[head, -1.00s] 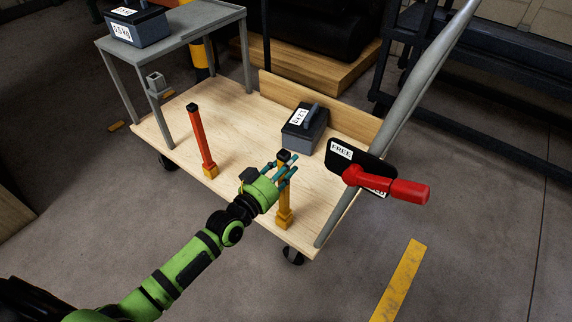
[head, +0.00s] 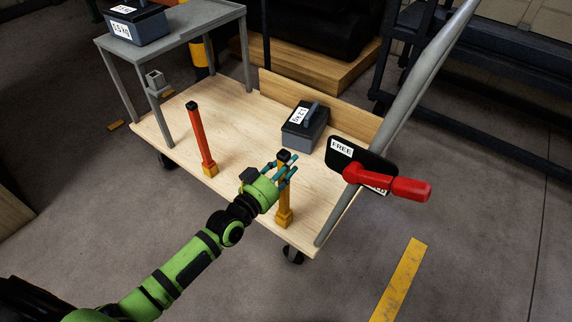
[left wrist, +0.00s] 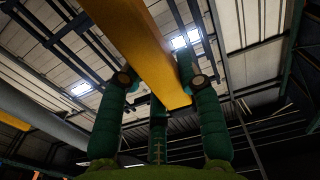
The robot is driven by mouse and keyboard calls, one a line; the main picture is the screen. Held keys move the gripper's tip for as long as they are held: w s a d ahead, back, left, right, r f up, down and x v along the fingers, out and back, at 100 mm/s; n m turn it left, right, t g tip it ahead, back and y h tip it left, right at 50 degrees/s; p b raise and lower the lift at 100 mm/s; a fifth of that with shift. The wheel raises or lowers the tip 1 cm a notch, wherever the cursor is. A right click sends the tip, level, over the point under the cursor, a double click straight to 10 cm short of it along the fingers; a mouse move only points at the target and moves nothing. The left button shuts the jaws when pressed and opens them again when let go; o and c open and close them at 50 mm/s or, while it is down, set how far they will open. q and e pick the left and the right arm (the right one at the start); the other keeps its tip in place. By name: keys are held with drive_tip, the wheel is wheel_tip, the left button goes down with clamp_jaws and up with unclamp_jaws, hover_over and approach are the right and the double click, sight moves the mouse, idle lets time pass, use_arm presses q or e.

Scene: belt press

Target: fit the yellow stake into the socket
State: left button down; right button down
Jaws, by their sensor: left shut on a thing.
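The yellow stake (head: 284,198) has a black cap and stands roughly upright at the near right corner of the cart deck. My left gripper (head: 286,171) is shut on its upper part, just below the cap. The yellow socket (head: 285,218) is a small block on the deck at the stake's foot. The stake lines up over it, but I cannot tell how deep it sits. In the left wrist view the stake (left wrist: 148,50) runs between the green fingers (left wrist: 160,95). My right gripper is not in view.
A red-orange stake (head: 201,137) stands in another yellow socket to the left. A dark weight box (head: 304,128) lies on the cart deck (head: 240,120). A red handle (head: 395,188) with a black "FREE" plate sits at the right, beside a grey rail (head: 405,95).

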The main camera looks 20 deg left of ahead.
use_arm(q)
drive_tip(key=shift+f, duration=0.2)
drive_tip(key=c, duration=0.8)
unclamp_jaws()
drive_tip(key=shift+c, duration=0.2)
drive_tip(key=shift+o, duration=0.4)
drive_tip(key=shift+f, duration=0.1)
drive_tip(key=v, duration=1.2)
